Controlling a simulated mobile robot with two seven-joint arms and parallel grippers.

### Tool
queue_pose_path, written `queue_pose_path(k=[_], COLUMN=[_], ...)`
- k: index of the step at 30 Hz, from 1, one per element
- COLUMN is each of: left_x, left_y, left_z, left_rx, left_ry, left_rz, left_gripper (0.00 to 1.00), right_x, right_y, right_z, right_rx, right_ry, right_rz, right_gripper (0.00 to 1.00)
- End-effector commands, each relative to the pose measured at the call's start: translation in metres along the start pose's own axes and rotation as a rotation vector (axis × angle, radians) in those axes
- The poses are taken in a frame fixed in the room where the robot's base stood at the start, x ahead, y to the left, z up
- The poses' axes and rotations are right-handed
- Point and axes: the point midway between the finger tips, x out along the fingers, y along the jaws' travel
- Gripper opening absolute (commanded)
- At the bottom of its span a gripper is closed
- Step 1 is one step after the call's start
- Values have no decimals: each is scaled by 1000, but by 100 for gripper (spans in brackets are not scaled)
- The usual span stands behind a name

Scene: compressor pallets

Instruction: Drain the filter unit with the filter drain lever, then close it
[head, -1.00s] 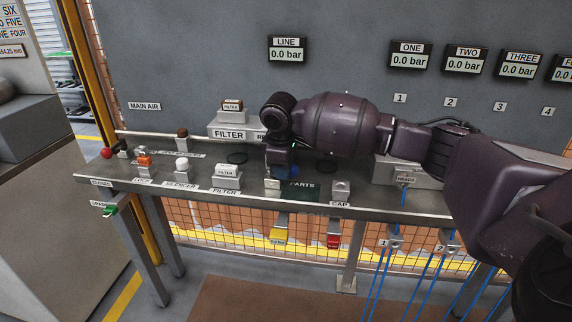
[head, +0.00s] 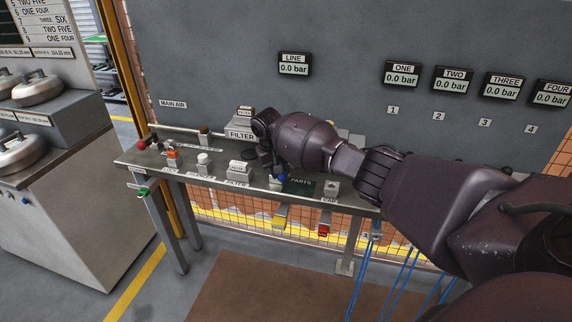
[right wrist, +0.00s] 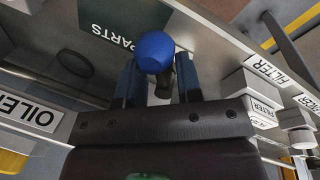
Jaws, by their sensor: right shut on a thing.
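My right gripper (right wrist: 158,88) is shut around the dark stem of a lever with a blue ball knob (right wrist: 155,52). The ball shows just past the fingertips. In the head view the blue knob is partly hidden by my right gripper (head: 273,172), low over the bench beside the dark PARTS mat (head: 299,186). The filter unit, a pale block marked FILTER (head: 241,134), stands at the back of the bench, left of my arm and partly hidden by it. A second pale block labelled FILTER (head: 240,168) sits at the front edge. My left gripper is out of view.
The steel bench (head: 215,183) carries a red knob (head: 142,145), an orange-topped fitting (head: 172,155) and a white knob (head: 203,159). A green handle (head: 143,192) is below its left end. The LINE display (head: 294,64) reads 0.0 bar. Blue hoses hang below, right.

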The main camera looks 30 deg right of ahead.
Motion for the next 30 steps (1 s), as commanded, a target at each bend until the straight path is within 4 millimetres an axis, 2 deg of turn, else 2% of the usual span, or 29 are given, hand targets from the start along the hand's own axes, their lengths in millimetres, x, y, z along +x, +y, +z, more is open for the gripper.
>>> queue_pose_path(k=[2,15,30], left_x=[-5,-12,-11], left_y=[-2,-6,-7], left_z=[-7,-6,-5], left_rx=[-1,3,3], left_ry=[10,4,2], left_rz=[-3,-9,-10], left_gripper=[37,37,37], right_x=[-5,-1,0], right_y=[-3,-13,-16], right_z=[1,-2,-5], right_rx=[70,432,606], right_ry=[-17,-92,-126], right_rz=[-4,-1,1], right_gripper=[9,9,9])
